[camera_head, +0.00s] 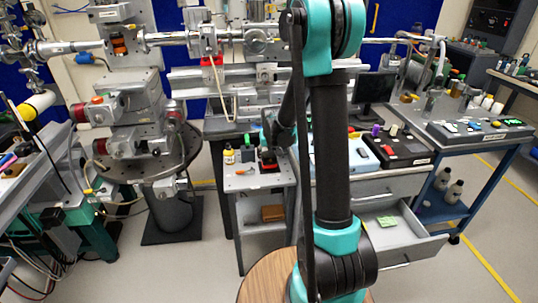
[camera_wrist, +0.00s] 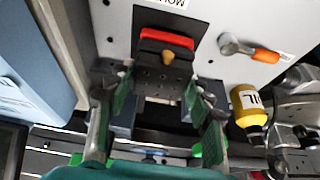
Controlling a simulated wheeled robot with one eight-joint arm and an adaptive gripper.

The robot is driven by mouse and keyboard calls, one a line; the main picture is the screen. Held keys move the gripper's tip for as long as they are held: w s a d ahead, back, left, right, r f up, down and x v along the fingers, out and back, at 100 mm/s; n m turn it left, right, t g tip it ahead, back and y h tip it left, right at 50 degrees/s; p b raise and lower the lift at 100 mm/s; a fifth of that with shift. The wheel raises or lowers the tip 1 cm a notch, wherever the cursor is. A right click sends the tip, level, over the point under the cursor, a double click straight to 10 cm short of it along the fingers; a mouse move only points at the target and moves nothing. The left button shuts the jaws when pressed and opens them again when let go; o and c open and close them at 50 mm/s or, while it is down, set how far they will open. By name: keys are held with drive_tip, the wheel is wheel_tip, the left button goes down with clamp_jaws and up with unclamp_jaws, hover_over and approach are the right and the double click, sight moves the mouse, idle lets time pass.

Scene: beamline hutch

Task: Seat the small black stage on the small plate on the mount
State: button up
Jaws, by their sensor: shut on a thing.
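My gripper (camera_wrist: 160,84) reaches in from the bottom of the wrist view, its two green-padded fingers on either side of a small black stage (camera_wrist: 158,76). It is shut on the stage, which shows a small brass knob and holes on its face. A red bar (camera_wrist: 166,38) lies along the stage's far side, over a black rectangular patch (camera_wrist: 168,20) on the pale surface. I cannot tell whether the red bar belongs to the stage or the mount. The small plate cannot be made out. In the head view, my arm partly hides the dark and red parts (camera_head: 268,155).
A drawer cabinet with an open drawer (camera_head: 412,247) stands right of the cart. Beamline equipment (camera_head: 125,110) stands left.

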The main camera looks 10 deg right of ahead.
drive_tip(key=shift+f, duration=0.2)
drive_tip(key=o, duration=1.5)
drive_tip(key=shift+c, duration=0.2)
drive_tip(key=v, duration=1.2)
drive_tip(key=s+d+f, duration=0.2)
drive_tip(key=s+f, duration=0.1)
drive_tip(key=s, duration=1)
drive_tip(key=s+d+f, duration=0.2)
drive_tip(key=s+f, duration=0.1)
drive_tip(key=s, duration=1)
drive_tip(key=shift+s+f, duration=0.15)
drive_tip(key=shift+f, duration=0.25)
